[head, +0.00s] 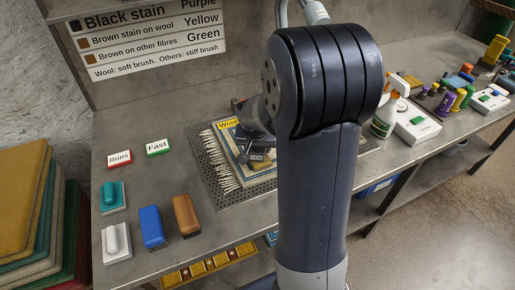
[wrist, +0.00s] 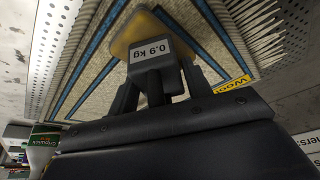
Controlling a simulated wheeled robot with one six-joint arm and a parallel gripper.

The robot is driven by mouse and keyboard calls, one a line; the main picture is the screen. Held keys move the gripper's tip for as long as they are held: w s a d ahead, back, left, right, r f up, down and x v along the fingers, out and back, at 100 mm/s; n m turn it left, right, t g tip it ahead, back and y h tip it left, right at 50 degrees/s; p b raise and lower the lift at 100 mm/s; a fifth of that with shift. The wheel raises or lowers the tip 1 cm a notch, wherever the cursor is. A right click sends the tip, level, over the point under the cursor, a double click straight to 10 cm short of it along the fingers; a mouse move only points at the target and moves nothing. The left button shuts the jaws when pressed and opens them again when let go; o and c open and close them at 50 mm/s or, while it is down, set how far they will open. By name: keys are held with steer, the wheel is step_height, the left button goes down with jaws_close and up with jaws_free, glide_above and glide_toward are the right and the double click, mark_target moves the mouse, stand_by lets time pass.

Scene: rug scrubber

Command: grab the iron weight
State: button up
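The dark iron weight (wrist: 155,78) carries a white "0.9 kg" label in the wrist view. It is over the striped rug sample. The two fingers of my gripper (wrist: 160,85) are on either side of the weight's dark upper part. I cannot tell whether they press on it or leave a small gap. In the head view the weight (head: 262,158) shows as a dark block on the rug, partly hidden by my arm. My gripper is mostly hidden there too.
The rug sample (head: 228,133) lies on a perforated tray (head: 212,165). Brushes, including a blue one (head: 152,227) and a brown one (head: 186,214), stand front left. "Runs" (head: 119,159) and "Fast" (head: 158,147) signs stand behind. A spray bottle (head: 385,117) and several small bottles are right.

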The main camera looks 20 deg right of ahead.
jaws_close()
steer(key=shift+r, duration=0.1)
stand_by(0.4)
